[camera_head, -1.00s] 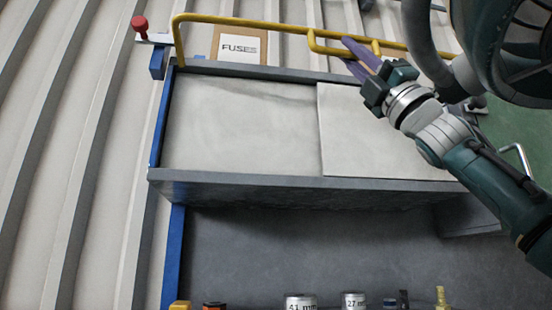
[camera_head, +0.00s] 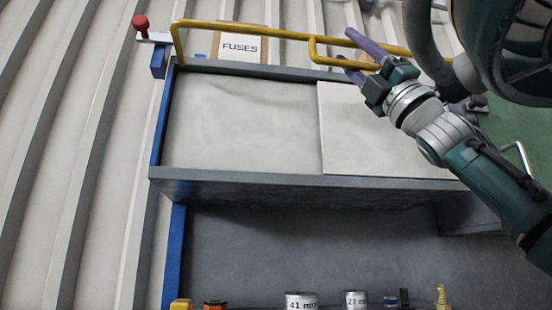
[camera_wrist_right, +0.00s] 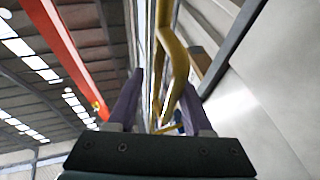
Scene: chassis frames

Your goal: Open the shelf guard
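The yellow tubular shelf guard (camera_head: 225,24) runs along the back edge of the shelf in the head view, with a small looped handle (camera_head: 318,57) on it. My right gripper (camera_head: 346,46) has purple fingers spread apart, one above and one below the handle's upper bar. In the right wrist view the open gripper (camera_wrist_right: 161,82) has the yellow guard (camera_wrist_right: 176,60) passing between and beyond its fingers. I cannot tell whether a finger touches it. My left gripper is not in view.
The grey shelf (camera_head: 240,125) has a pale panel (camera_head: 385,130) on its right. A box marked FUSES (camera_head: 240,47) stands behind the guard. A red knob (camera_head: 140,22) is at the left corner. Labelled cans (camera_head: 300,301) and small parts line the lower level.

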